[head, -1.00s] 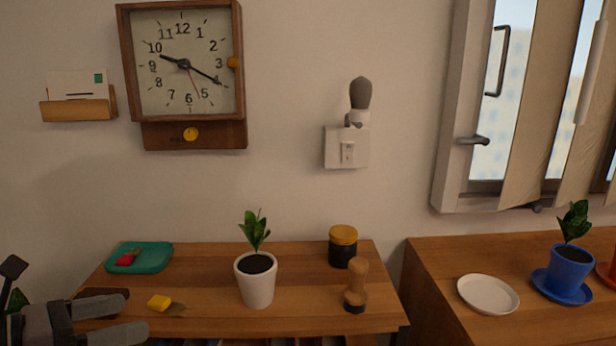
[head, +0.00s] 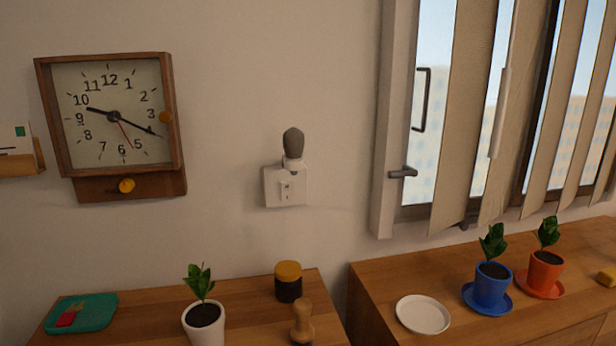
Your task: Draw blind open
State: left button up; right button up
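The blind's beige vertical slats (head: 458,110) hang in front of the window at the right of the head view. The slats are turned partly edge-on, with gaps between them showing pale sky and buildings. A white wand (head: 499,115) hangs among the slats. The window frame (head: 393,120) is white on its left side and has a dark handle (head: 403,172) and a dark pull bar (head: 422,100). The blind's top and right end are out of view. Neither of my grippers is in view.
A wooden cabinet below the window holds a white saucer (head: 423,314), a blue pot (head: 490,286) and an orange pot (head: 543,272). A lower shelf at left carries a white pot (head: 204,325), a dark jar (head: 288,283) and a wooden tamper (head: 302,322). A clock (head: 112,118) hangs left.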

aim_at(475, 21)
jog(key=l, duration=0.4)
jog(key=i+l+z, duration=0.1)
jog(key=l, duration=0.25)
jog(key=i+l+z, duration=0.1)
jog(key=l, duration=0.3)
jog(key=i+l, duration=0.15)
jog(key=l, duration=0.2)
jog(key=i+l+z, duration=0.1)
jog(key=l, duration=0.25)
